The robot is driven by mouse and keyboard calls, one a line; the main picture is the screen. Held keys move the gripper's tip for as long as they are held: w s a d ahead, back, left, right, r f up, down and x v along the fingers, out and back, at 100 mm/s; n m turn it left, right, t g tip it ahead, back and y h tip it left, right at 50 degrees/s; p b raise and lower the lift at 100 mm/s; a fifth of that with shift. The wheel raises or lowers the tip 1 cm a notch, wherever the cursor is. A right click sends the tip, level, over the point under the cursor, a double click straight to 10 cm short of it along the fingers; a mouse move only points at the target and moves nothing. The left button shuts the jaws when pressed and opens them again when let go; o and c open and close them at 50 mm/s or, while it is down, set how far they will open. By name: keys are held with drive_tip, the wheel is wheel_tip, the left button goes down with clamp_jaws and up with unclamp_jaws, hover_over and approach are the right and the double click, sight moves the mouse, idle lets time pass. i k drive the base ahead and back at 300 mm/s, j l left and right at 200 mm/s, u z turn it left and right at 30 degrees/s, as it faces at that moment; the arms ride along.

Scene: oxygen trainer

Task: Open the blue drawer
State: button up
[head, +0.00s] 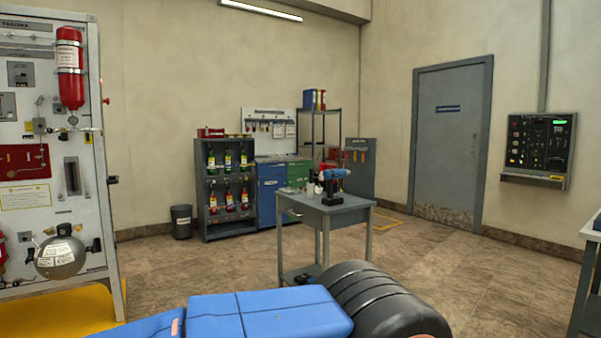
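A blue front (271,205), which looks like the blue drawer, is in a low cabinet against the back wall, left of the picture's middle. It looks closed, flush beside a green front (298,174). A dark line runs across its upper part; a handle is too small to make out. The small grey table in front hides part of the cabinet's right side. My gripper is not in view, so its place relative to the drawer and its state do not show.
A grey table (347,209) with a blue drill (333,174) stands before the cabinet. A bottle rack (228,225) and bin (182,221) are to its left. A trainer panel (35,208) stands at left. Open floor (205,268) lies between.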

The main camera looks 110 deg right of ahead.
sight(269, 168)
drive_tip(key=z, duration=3.4)
drive_tip(key=i+l+z, duration=0.4)
drive_tip(key=i, duration=0.2)
drive_tip(key=i+z, duration=0.4)
drive_tip(key=i, duration=0.2)
drive_tip(key=i+z, duration=0.4)
drive_tip(key=i, duration=0.25)
drive_tip(key=i+j+z, duration=0.25)
drive_tip(key=i+z, duration=0.15)
drive_tip(key=i, duration=0.25)
drive_tip(key=i+z, duration=0.35)
drive_tip(key=i, duration=1.35)
drive_tip(key=i+u, duration=0.3)
drive_tip(key=i, duration=0.3)
drive_tip(key=i+u, duration=0.3)
drive_tip(key=i, duration=0.25)
drive_tip(key=i+l+u, duration=0.3)
drive_tip(key=i, duration=0.25)
drive_tip(key=i+j+u, duration=0.2)
drive_tip(key=i+u, duration=0.2)
drive_tip(key=i+j+u, duration=0.1)
drive_tip(key=i+u, duration=0.55)
drive_tip(key=u, duration=0.2)
drive_tip(key=i+l+u, duration=0.15)
drive_tip(key=i+u, duration=0.5)
drive_tip(key=i, duration=1.35)
